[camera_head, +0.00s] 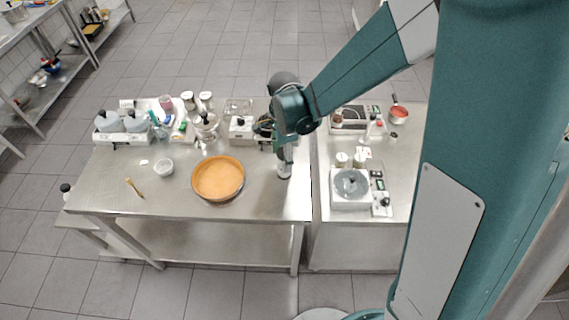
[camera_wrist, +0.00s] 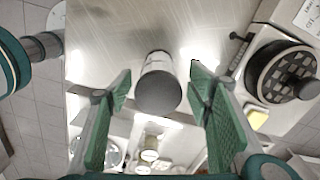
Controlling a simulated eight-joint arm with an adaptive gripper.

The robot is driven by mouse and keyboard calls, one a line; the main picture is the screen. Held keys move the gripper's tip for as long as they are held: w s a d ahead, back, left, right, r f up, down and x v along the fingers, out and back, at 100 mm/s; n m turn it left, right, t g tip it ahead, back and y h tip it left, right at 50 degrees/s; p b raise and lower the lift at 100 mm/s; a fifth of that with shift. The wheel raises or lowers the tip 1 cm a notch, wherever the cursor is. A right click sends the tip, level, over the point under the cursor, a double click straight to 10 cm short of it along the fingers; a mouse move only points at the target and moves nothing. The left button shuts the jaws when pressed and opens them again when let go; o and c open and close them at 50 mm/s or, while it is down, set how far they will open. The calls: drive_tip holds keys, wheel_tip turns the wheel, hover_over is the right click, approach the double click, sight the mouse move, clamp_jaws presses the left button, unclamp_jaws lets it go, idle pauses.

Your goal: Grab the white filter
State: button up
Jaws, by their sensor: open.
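A small cylinder with a white side and a dark grey end (camera_wrist: 158,92) shows in the wrist view, and it looks like the white filter. It stands on the metal table; in the head view it is a small pale shape (camera_head: 284,171) near the table's right edge. My gripper (camera_wrist: 158,80) is open, with one green finger on each side of the cylinder and visible gaps between. In the head view my gripper (camera_head: 285,152) points down right above it. The fingers themselves are hard to make out there.
An orange round pan (camera_head: 218,179) stands left of the cylinder. A white bowl (camera_head: 163,167) and a wooden stick (camera_head: 134,187) lie farther left. Jars and boxes line the back. A white device with a round grey top (camera_head: 351,184) stands on the right-hand table. Bare metal surrounds the cylinder.

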drive_tip(key=shift+d+f, duration=0.2)
drive_tip(key=shift+f, duration=2.4)
drive_tip(key=shift+c, duration=0.4)
drive_tip(key=c, duration=1)
